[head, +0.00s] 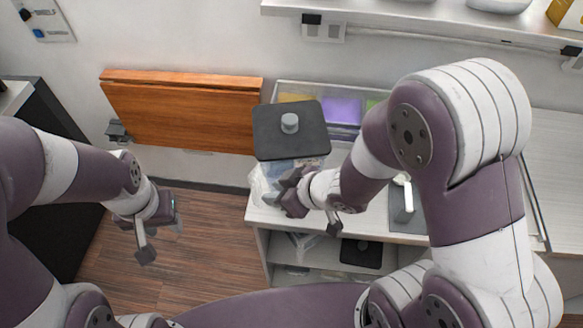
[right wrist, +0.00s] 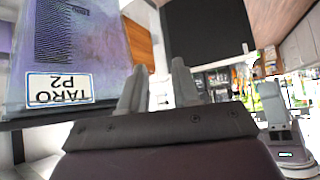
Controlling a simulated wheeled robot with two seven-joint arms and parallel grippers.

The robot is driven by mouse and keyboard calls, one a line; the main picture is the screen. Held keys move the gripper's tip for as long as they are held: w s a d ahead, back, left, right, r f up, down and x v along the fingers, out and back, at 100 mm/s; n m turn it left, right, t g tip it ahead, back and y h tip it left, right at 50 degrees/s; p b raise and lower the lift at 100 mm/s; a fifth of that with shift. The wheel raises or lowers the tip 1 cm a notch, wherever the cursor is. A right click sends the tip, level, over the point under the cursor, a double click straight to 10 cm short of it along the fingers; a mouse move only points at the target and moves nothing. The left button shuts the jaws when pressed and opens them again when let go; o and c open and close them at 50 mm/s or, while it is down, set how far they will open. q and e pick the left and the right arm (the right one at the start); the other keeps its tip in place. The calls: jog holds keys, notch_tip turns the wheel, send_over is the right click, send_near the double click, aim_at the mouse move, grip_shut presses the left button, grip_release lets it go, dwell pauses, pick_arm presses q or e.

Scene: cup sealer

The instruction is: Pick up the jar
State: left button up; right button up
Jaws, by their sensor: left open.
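A clear jar with a square black lid (head: 290,130) and a grey knob stands at the left end of the counter in the head view. In the right wrist view a jar with purple contents (right wrist: 75,45) is at the left, with an upside-down "TARO P2" label. My right gripper (head: 290,192) is beside the jar's lower front right, partly covering it. Its fingers (right wrist: 158,85) are apart with nothing between them, and the jar is to one side of them. My left gripper (head: 162,228) is open and empty above the floor, away from the counter.
A bin with coloured compartments (head: 342,110) is behind the jar. A folded wooden panel (head: 180,115) hangs on the wall to the left. The shelf under the counter holds a dark-lidded container (head: 361,253). My right arm covers much of the counter's right part.

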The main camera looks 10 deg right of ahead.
aim_at(260, 188)
jog(key=x, duration=0.2)
jog(key=p+x, duration=0.1)
jog(key=x, duration=0.4)
jog(key=shift+w+a+r, duration=0.3)
jog(key=shift+w+a, duration=0.05)
jog(key=shift+a, duration=0.05)
jog(key=shift+w+f, duration=0.2)
jog(key=shift+f, duration=0.1)
jog(key=shift+a, duration=0.1)
grip_shut()
dwell(0.3)
jog(key=shift+w+r, duration=0.15)
